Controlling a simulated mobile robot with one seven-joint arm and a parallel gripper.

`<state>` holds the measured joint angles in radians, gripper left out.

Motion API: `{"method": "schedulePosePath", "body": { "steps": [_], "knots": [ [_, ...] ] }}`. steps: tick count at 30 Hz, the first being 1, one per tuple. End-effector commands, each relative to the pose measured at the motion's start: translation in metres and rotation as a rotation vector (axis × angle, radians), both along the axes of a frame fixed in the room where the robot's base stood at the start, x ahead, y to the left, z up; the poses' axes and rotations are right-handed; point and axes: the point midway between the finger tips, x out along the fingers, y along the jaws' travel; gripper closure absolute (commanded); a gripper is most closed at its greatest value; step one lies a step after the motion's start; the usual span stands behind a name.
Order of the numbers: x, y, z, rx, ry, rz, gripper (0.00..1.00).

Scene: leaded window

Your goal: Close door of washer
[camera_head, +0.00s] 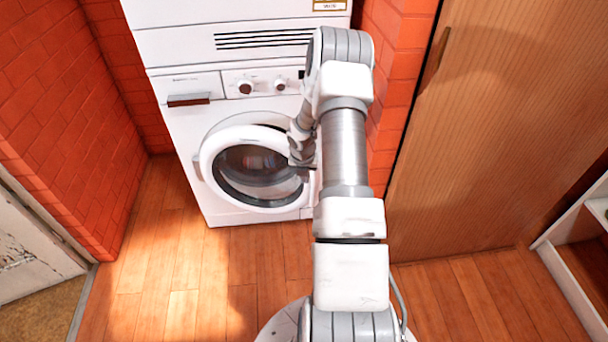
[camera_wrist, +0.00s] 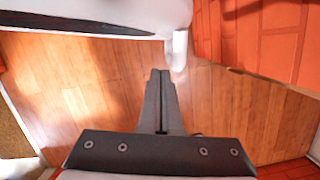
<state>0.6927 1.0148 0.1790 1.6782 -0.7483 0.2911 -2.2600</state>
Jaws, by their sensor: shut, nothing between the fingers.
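The white washer (camera_head: 180,130) stands ahead against the brick wall. Its round door (camera_head: 250,168), a white ring around dark glass, sits a little off the front panel and appears slightly ajar. My gripper (camera_head: 302,164) is at the door's right edge, and my arm hides part of the washer's right side. In the wrist view my gripper (camera_wrist: 160,73) has its two fingers together and empty, pointing up the picture. The door's white rim (camera_wrist: 110,18) lies beyond the fingertips there, with a white projecting piece beside them. I cannot tell if they touch.
A second white appliance (camera_head: 230,40) sits above the washer. Brick walls (camera_head: 50,110) flank it, and a wooden panel (camera_head: 490,130) stands at the right. The wood floor (camera_head: 180,260) in front is clear. A white shelf (camera_head: 575,270) is at the far right.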

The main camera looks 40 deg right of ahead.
Motion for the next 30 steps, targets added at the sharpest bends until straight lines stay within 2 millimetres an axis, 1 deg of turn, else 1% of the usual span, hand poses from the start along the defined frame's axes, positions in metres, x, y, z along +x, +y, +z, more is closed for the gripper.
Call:
{"method": "schedulePosePath", "body": {
  "steps": [1, 3, 9, 14, 30],
  "knots": [
    [0.008, -0.009, 0.003, -0.003, -0.01, -0.006, 1.0],
    [0.013, -0.014, 0.003, -0.001, -0.009, -0.005, 1.0],
    [0.023, -0.024, 0.004, -0.002, -0.006, -0.003, 1.0],
    [0.026, -0.026, 0.005, -0.002, -0.005, -0.002, 1.0],
    [0.025, -0.026, 0.006, -0.002, -0.005, -0.002, 1.0]
  ]
}}
